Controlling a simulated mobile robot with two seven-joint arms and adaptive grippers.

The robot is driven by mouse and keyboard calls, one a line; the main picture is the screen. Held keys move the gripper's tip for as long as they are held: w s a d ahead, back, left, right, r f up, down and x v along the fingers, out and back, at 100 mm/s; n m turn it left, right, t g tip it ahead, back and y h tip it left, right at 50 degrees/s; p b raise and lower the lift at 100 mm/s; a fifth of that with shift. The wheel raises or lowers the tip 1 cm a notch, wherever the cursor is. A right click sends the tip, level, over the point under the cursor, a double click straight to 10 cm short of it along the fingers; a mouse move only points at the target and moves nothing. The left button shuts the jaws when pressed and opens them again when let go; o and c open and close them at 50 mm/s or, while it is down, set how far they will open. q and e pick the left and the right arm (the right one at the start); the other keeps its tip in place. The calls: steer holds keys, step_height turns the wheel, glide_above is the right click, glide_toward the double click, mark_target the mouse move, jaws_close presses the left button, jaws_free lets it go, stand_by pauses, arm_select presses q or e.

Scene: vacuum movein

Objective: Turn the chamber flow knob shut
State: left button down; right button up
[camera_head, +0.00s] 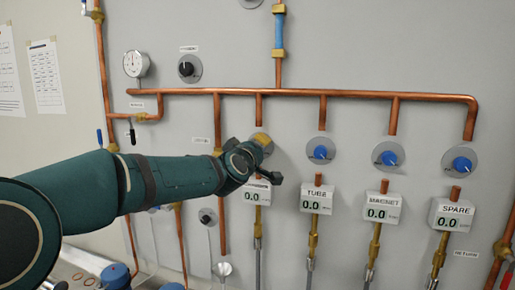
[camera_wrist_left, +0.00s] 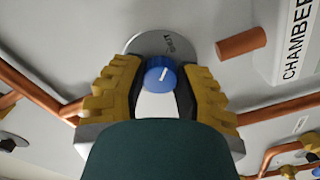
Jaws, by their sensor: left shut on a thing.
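The chamber flow knob (camera_wrist_left: 159,77) is blue with a white pointer line. It sits on a round grey dial plate (camera_wrist_left: 150,43) with a small dark word near its rim, hard to read. The white line slants toward upper right in the left wrist view. My left gripper (camera_head: 262,142) reaches the leftmost dial of the row in the head view and hides the knob there. Its yellow, black-padded fingers are closed on both sides of the knob. The chamber readout (camera_head: 257,192) shows 0.0, its name partly covered by my wrist. My right gripper is in neither view.
Blue knobs for tube (camera_head: 321,153), magnet (camera_head: 389,157) and spare (camera_head: 460,162) stand to the right, with readouts below at 0.0. A copper pipe (camera_head: 350,94) runs above them. A pressure gauge (camera_head: 136,64) and a black knob (camera_head: 187,69) are at upper left.

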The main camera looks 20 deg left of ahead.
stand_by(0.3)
arm_select(q)
steer(key=c, duration=0.6)
jaws_free()
steer(key=shift+d, duration=0.1)
steer(key=s, duration=1.2)
steer(key=shift+a, duration=0.25)
